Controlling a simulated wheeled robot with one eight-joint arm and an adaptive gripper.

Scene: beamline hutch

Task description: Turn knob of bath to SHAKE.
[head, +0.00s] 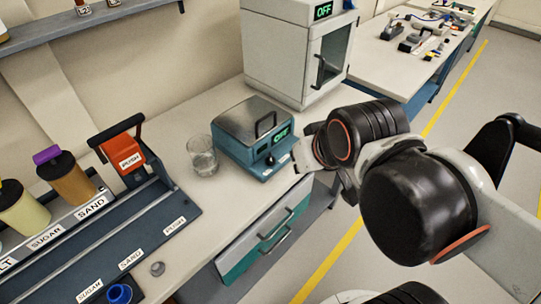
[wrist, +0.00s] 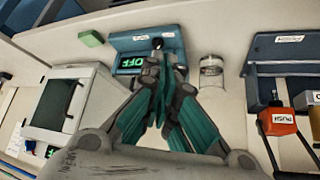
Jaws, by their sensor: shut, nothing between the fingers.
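The bath (head: 247,125) is a teal box with a grey lid and a black handle, on the bench. Its display (head: 282,132) reads OFF. A small dark knob (head: 269,160) sits on its front panel beside the display. In the wrist view the bath (wrist: 175,42) shows upside down, with the knob (wrist: 157,43) near its front. My gripper (wrist: 162,68) is shut and empty, its teal fingertips over the bath close to the knob in that picture. Contact with the knob cannot be told. In the head view my arm hides most of the gripper.
A clear glass (head: 202,157) stands just left of the bath. A white cabinet (head: 290,55), also showing OFF, stands behind it. A dispenser rack (head: 110,245) with an orange PUSH lever (head: 124,152) is at the left. Drawers (head: 270,225) lie under the bench edge.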

